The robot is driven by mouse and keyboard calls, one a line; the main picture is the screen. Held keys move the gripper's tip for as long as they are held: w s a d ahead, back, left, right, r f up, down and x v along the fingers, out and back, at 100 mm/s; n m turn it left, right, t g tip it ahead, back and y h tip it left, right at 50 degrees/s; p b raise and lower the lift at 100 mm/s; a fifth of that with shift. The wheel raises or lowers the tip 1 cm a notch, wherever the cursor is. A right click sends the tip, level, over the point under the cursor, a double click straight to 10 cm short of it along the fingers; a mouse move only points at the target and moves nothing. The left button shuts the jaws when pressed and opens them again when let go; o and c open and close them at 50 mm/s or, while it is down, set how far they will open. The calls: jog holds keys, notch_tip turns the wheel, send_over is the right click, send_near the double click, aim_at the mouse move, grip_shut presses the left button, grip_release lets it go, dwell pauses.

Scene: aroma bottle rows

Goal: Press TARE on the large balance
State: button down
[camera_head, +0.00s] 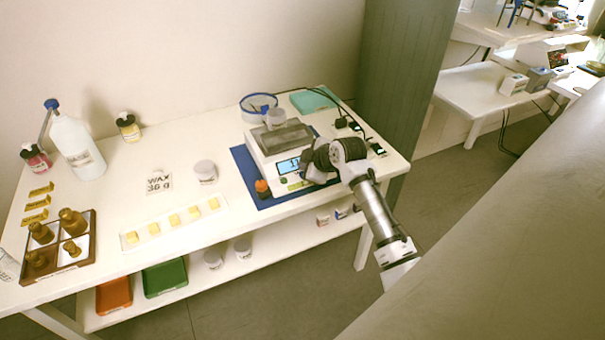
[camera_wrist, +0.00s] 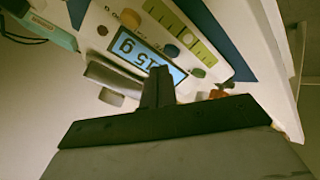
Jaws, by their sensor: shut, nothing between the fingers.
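The large balance (camera_head: 262,155) stands on a blue mat (camera_head: 243,163) at the right of the bench, with a grey pan on top and a lit blue display (camera_head: 288,166). My gripper (camera_head: 308,172) is at its front right, close to the panel. In the wrist view the display (camera_wrist: 132,48) shows tilted, with "15 g" partly readable.
Cables run at the right. Wax pieces (camera_head: 172,221) and a weight box (camera_head: 88,262) lie to the left.

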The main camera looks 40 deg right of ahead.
jog(key=shift+f+b, duration=0.45)
jog(key=shift+f+b, duration=0.4)
jog(key=shift+b, duration=0.05)
dwell(0.7)
dwell(0.3)
jog(key=shift+r+p, duration=0.4)
jog(key=shift+r, duration=0.4)
jog(key=shift+r+p, duration=1.3)
jog(key=shift+r, duration=1.25)
